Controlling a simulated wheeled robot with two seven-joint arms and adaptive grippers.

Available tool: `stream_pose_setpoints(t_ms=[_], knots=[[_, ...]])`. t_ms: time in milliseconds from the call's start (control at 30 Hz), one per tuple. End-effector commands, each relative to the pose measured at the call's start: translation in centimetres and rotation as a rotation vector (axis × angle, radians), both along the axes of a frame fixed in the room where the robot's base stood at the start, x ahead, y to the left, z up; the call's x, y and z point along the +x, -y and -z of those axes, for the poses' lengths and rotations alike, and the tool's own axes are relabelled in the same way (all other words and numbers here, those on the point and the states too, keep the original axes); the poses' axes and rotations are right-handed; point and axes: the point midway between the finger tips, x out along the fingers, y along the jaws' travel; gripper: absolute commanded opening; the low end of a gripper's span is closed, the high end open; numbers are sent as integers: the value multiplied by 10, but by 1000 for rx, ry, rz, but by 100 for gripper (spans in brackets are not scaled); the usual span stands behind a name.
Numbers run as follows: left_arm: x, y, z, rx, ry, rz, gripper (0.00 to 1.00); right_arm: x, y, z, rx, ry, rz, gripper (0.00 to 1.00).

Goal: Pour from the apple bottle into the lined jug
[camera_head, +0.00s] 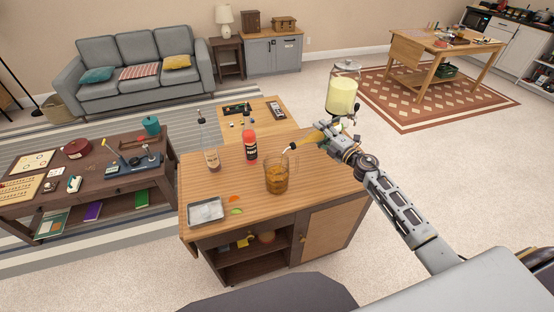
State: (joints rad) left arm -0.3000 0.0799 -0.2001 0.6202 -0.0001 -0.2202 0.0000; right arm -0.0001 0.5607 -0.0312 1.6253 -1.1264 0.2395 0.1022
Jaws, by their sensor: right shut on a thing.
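The jug (277,175) is clear, stands upright near the middle of the bar counter (240,198), and holds amber-brown liquid. Its lines are too small to make out. My right gripper (327,134) is shut on an amber bottle, the apple bottle (308,138), above the counter's right part. The bottle lies tilted, its dark mouth end pointing left and down, just above the jug's right rim. The gripper hides its base end, and no label can be read. I cannot make out a stream. My left gripper is out of view.
A red bottle with a dark label (250,146) and a slim clear bottle (211,158) stand behind the jug. A metal tray (205,211) sits front left. A pale yellow cylinder (341,95) shows behind my right gripper. The counter's front right is clear.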

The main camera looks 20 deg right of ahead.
Motion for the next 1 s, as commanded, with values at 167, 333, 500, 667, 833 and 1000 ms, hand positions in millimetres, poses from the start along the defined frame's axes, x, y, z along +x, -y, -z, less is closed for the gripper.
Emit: stream_pose_setpoints(t_ms=[167, 333, 500, 667, 833, 1000], knots=[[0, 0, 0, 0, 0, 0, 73, 0, 0, -2, 0, 3, 0, 2], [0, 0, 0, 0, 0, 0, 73, 0, 0, -2, -1, 3, 0, 2], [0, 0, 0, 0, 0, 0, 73, 0, 0, -2, -4, 4, 0, 2], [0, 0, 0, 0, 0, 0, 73, 0, 0, -3, -8, 5, 0, 2], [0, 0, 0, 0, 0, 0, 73, 0, 0, -3, -11, 6, 0, 2], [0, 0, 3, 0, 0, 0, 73, 1, 0, 4, 46, -11, 1, 2]])
